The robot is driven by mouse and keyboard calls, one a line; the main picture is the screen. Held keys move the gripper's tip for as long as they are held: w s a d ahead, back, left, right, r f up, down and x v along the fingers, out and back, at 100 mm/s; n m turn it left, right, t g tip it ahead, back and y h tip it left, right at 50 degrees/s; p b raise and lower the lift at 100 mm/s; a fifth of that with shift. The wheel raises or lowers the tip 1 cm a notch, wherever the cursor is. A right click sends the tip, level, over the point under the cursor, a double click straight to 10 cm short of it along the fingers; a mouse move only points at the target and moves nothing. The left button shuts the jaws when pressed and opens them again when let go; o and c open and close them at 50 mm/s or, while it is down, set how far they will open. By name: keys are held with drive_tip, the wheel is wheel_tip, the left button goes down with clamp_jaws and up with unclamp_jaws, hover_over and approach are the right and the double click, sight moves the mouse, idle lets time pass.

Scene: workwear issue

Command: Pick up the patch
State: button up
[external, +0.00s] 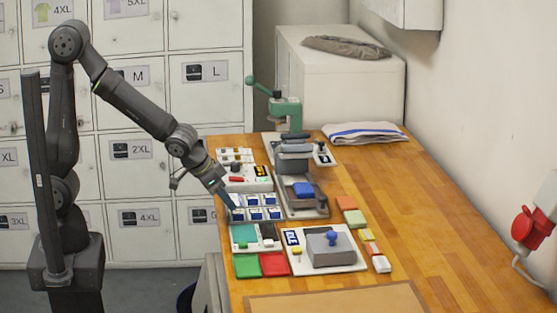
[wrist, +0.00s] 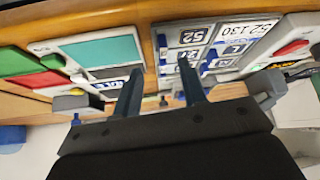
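Several small white-and-blue label patches (external: 256,207) lie in rows in a tray near the table's left edge in the external view.
A teal panel (external: 244,236), green tile (external: 246,266) and red tile (external: 273,263) lie in front. The table's right side (external: 440,230) is clear.

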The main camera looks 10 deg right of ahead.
sight(237, 214)
drive_tip(key=shift+w+x, duration=0.1)
drive_tip(key=shift+x, duration=1.25)
drive_tip(key=shift+w+x, duration=0.15)
drive_tip(key=shift+x, duration=1.2)
drive_tip(key=shift+d+r, duration=0.1)
drive_tip(key=shift+r, duration=0.05)
clamp_jaws()
